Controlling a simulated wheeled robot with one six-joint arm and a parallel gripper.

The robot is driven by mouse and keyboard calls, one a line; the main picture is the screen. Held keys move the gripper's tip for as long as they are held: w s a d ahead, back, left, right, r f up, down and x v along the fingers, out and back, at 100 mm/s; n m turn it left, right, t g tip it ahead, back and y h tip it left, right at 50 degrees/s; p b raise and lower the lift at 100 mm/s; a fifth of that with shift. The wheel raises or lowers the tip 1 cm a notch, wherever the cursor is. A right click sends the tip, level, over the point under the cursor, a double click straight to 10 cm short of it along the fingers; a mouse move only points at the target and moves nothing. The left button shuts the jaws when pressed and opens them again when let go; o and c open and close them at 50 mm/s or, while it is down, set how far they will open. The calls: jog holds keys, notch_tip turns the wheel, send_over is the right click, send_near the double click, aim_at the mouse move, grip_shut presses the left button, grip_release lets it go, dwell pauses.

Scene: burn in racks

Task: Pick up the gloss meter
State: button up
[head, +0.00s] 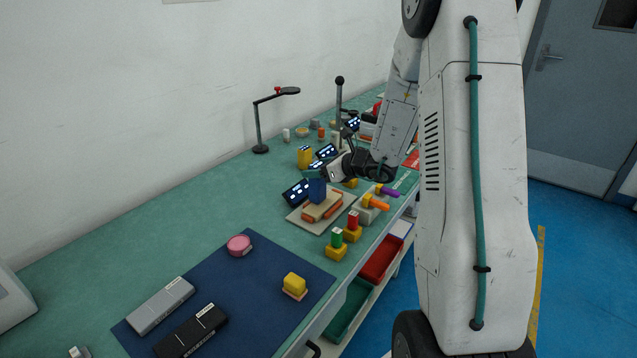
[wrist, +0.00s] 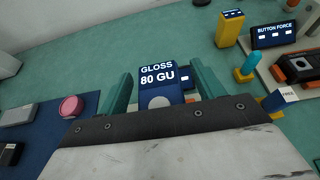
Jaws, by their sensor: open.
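The gloss meter (wrist: 160,80) is a dark blue block. In the wrist view it shows between the two teal fingers of my gripper (wrist: 163,82), with a screen reading "GLOSS 80 GU" and a pale round spot below. The fingers are open, with a gap visible on each side. Its lower part is hidden by my gripper body. In the head view the blue block (head: 317,190) sits over a tan and orange piece on a beige plate, beside a small dark screen (head: 295,193). My gripper (head: 335,168) is close above it; contact cannot be told.
A pink puck (head: 239,245) lies on the navy mat (head: 225,290) with grey and black bars. A yellow block (head: 304,157) and the "BUTTON FORCE" display (wrist: 275,33) stand to the right in the wrist view. Several coloured fixtures line the front edge.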

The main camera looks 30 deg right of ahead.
jog(key=shift+w, duration=0.1)
jog(key=c, duration=1.3)
